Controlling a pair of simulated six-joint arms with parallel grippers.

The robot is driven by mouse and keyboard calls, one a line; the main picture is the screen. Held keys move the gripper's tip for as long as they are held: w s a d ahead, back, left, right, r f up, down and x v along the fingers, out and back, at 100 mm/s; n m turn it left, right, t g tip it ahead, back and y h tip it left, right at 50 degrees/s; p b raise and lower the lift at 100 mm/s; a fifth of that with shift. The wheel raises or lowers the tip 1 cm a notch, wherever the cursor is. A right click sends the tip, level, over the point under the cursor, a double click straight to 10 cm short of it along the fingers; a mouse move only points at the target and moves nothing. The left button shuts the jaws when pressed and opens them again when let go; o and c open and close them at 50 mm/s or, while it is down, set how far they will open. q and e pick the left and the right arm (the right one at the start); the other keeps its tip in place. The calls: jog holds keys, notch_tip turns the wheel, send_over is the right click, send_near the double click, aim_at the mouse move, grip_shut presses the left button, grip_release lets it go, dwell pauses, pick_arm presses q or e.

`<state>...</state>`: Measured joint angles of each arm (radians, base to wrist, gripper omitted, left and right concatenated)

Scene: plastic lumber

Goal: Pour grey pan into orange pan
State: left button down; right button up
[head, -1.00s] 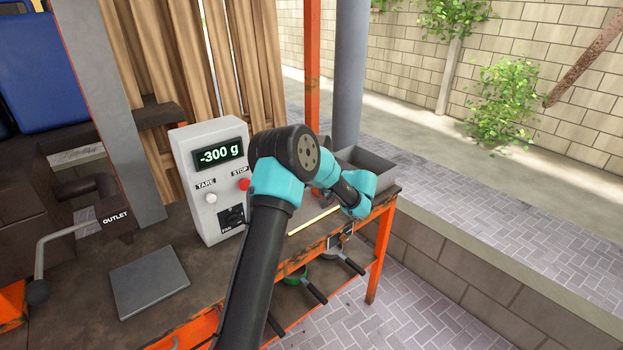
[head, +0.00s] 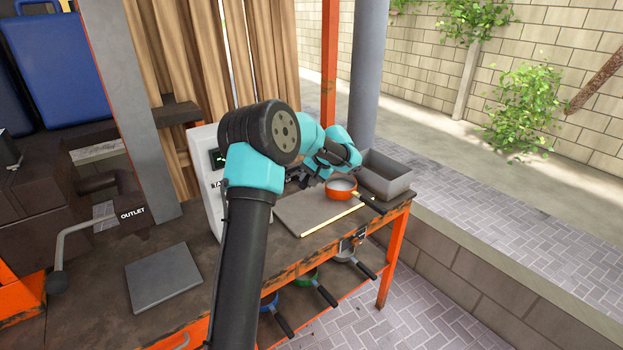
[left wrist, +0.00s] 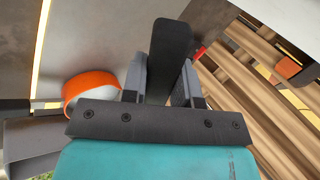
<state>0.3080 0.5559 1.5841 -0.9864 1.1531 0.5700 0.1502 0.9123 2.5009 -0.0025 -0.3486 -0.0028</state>
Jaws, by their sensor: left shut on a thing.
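The orange pan (head: 341,190) stands upright on the bench's right part with pale contents, its dark handle pointing right. It also shows in the left wrist view (left wrist: 88,84), left of my fingers. My left gripper (head: 298,172) is partly hidden behind its own arm, left of the orange pan. In the left wrist view my left gripper (left wrist: 163,80) is shut on a dark flat handle (left wrist: 170,45); what the handle belongs to is not clear. A greyish pan (head: 346,255) sits under the bench top. My right gripper is not in view.
A grey bin (head: 388,178) stands behind the orange pan. A grey board (head: 300,208) with a pale yellow strip (head: 332,219) lies in front. The white control box (head: 207,180) is partly behind my arm. A grey plate (head: 163,278) lies at left.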

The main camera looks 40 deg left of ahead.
pick_arm(q)
jog(key=shift+s+a+f+t+h, duration=0.1)
jog(key=shift+a+f+t+h, duration=0.1)
jog(key=shift+h, duration=0.35)
jog(key=shift+a+f+t+h, duration=0.15)
jog(key=shift+a+t+h, duration=0.05)
jog(key=shift+h, duration=0.35)
jog(key=h, duration=0.1)
jog(key=f+t+h, duration=0.1)
jog(key=h, duration=0.1)
jog(key=shift+a+f+h, duration=0.15)
jog(key=shift+f+h, duration=0.05)
jog(key=shift+h, duration=0.1)
jog(key=shift+r, duration=2)
